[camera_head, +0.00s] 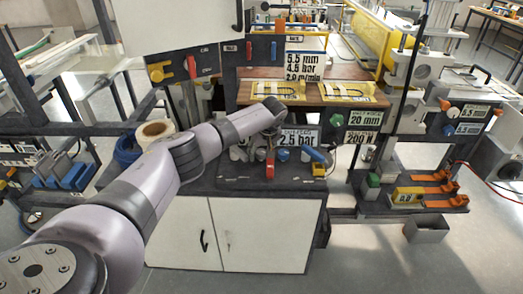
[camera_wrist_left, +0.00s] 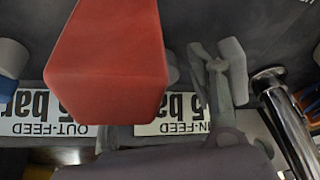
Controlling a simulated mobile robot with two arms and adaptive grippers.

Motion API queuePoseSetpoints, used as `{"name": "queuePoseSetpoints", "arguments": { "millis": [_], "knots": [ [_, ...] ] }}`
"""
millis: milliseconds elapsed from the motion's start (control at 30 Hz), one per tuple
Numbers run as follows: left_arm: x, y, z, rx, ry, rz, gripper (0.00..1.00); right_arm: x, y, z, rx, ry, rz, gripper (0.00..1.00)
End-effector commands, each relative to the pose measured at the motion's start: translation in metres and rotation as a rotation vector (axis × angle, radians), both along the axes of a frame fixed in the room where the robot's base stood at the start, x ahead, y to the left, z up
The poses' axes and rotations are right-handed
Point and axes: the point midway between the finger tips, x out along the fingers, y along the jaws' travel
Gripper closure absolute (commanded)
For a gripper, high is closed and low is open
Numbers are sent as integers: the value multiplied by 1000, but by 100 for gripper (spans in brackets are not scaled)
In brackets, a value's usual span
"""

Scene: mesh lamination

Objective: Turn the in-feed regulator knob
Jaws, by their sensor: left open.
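My left arm (camera_head: 200,150) reaches from the lower left across the regulator bench in the head view. Its gripper is small and partly covered there. In the left wrist view the open left gripper (camera_wrist_left: 218,68) shows grey fingers beside the IN-FEED label (camera_wrist_left: 178,114), which appears upside down. The in-feed regulator knob cannot be made out clearly; a grey rounded part (camera_wrist_left: 172,72) shows between the red block and the fingers. The red block (camera_wrist_left: 108,65) stands close to the camera, covering part of the panel. I see nothing held. My right gripper is out of view.
The OUT-FEED 2.5 bar sign (camera_head: 296,138) and a blue handle (camera_head: 318,156) are right of the arm's end. A red lever (camera_head: 270,165) stands at the panel front. White cupboard doors (camera_head: 258,232) are below.

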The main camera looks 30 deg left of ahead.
Motion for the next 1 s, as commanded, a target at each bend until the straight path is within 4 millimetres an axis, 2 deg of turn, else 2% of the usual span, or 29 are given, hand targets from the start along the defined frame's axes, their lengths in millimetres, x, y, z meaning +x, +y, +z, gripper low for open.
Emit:
{"name": "queuePoseSetpoints", "arguments": {
  "millis": [100,267,900,1000],
  "knots": [
    [0,0,-1,0,0,0,48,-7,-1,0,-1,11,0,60],
    [0,0,-1,0,0,-1,49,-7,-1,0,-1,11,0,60],
    [0,0,0,0,0,0,92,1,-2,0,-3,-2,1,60],
    [0,0,0,0,0,-1,96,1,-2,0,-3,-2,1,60]
  ]
}}
